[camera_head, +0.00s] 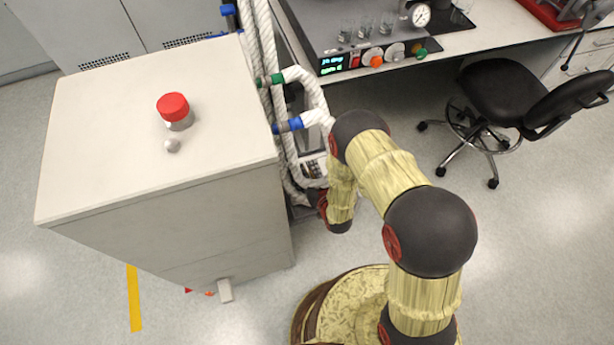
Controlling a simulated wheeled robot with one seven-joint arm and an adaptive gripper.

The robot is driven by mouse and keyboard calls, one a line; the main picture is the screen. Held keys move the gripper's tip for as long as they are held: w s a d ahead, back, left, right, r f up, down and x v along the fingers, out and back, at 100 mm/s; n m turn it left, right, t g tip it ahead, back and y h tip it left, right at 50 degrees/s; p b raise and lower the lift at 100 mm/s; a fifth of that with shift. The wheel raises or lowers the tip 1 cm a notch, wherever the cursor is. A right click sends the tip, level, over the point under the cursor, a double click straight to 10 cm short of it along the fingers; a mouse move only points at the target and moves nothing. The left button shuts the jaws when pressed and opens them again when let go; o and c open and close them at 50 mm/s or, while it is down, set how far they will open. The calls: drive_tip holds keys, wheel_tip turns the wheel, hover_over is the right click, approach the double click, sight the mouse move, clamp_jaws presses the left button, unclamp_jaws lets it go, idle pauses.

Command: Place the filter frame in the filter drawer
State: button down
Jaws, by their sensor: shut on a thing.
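My arm (410,185) bends over to the right side of a tall white cabinet. Its dark and red end part (318,200) is low beside the cabinet's right edge. My gripper's fingers do not show; they are hidden behind the arm and the cabinet. I cannot make out the filter frame for certain. A small pale, gridded thing (312,168) shows just above the arm's end, but I cannot tell what it is. No open filter drawer can be identified in this view.
A bench with a control unit (375,55) stands behind. A black chair (505,95) is at the right.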

drive_tip(key=shift+f, duration=1.1)
drive_tip(key=shift+f+b, duration=0.2)
drive_tip(key=shift+b, duration=0.2)
drive_tip(key=c, duration=1.9)
unclamp_jaws()
drive_tip(key=shift+r, duration=0.15)
